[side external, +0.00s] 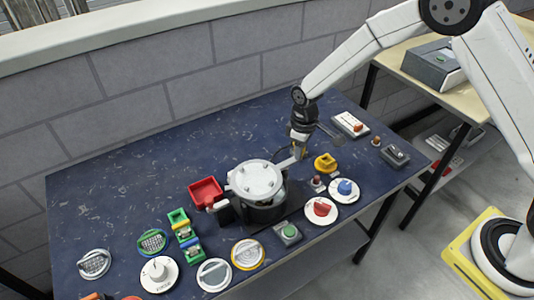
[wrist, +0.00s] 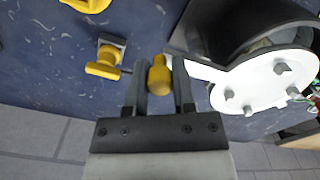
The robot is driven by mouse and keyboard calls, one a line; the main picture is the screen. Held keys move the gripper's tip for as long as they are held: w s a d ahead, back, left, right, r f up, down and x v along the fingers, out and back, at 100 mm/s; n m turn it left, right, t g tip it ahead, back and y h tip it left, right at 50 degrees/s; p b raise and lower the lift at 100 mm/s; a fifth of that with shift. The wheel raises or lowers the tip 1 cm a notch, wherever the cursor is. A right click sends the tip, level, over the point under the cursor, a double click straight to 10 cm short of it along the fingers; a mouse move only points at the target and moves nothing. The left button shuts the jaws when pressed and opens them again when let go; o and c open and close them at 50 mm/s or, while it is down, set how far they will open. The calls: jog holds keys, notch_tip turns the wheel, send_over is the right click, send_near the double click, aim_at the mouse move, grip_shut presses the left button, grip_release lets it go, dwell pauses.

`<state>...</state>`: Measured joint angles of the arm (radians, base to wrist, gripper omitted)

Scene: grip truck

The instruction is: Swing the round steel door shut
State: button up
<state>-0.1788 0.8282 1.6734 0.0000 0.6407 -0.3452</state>
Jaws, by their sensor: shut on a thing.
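The round steel door (side external: 257,179) is a pale disc with several bolts, above a dark round vessel (side external: 266,213). In the wrist view the door (wrist: 262,88) is at the right, and part of the dark vessel's wall (wrist: 235,30) and its grey inside show past it. A pale arm runs from the door toward a yellow knob (wrist: 159,78). My gripper (wrist: 159,72) has its fingers on both sides of this knob and is shut on it. In the side view my gripper (side external: 297,151) is at the door's upper right; its fingertips are small there.
A red tray (side external: 206,192) and green and blue blocks stand left of the vessel. A yellow part (side external: 325,163), round dials and a green button (side external: 288,231) lie right and in front. The blue table (side external: 120,190) is clear at the back left.

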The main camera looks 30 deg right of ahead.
jog(key=shift+w+a, duration=0.15)
jog(key=shift+w, duration=0.7)
jog(key=o, duration=0.7)
jog(key=shift+r, duration=0.15)
jog(key=shift+r, duration=3.85)
